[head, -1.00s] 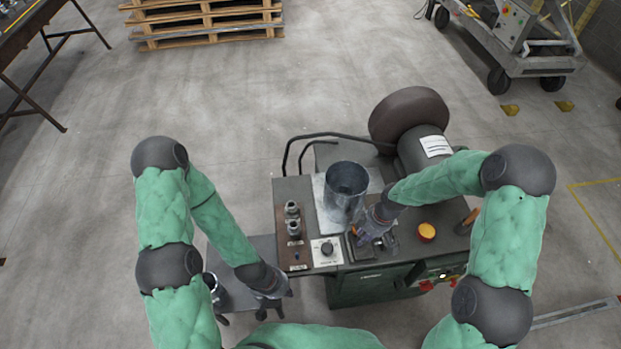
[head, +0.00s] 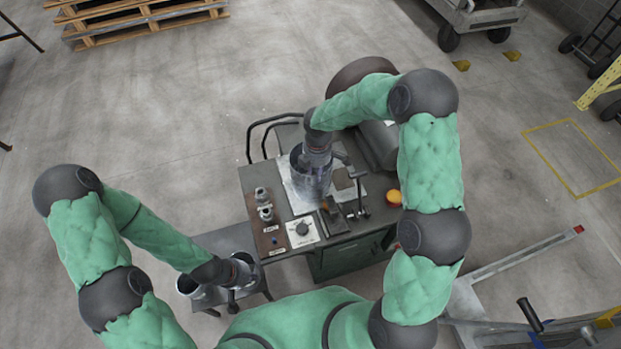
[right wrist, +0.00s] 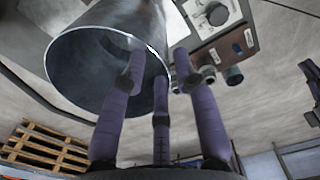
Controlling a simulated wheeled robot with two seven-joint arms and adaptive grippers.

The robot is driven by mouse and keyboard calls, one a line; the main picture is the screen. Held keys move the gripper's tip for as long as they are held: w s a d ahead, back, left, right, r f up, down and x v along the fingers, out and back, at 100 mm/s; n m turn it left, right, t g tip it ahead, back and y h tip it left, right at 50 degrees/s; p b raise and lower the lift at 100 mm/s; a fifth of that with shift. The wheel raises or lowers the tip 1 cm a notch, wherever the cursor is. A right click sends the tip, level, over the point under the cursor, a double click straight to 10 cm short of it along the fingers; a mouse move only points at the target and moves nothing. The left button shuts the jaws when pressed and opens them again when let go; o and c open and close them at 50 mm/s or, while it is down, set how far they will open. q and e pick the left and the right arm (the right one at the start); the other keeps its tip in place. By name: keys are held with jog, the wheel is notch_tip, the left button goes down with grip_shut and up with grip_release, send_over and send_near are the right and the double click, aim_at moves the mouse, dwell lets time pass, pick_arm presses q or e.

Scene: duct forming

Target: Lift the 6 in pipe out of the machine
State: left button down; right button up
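The 6 in pipe (head: 310,186) is a grey metal tube standing upright on the machine (head: 272,226). My right gripper (head: 318,160) is at its open top end. In the right wrist view the pipe (right wrist: 75,65) fills the upper left. The purple fingers of the right gripper (right wrist: 165,75) are spread, one across the pipe's mouth and one beyond the wall. I cannot tell whether they touch it. My left gripper (head: 240,275) is low over a small side table, and its fingers are too small and covered to read.
The side table (head: 222,240) stands left of the machine, with a metal pipe piece (head: 190,287) on it. Knobs (head: 264,204), a lever (head: 360,195) and an orange button (head: 393,197) are on the machine top. A pallet stack (head: 140,18) is far back.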

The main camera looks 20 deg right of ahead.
jog(key=b, duration=0.4)
send_near(307, 190)
jog(key=shift+d+f, duration=1.55)
jog(key=shift+s, duration=0.25)
jog(key=shift+r, duration=0.1)
grip_shut()
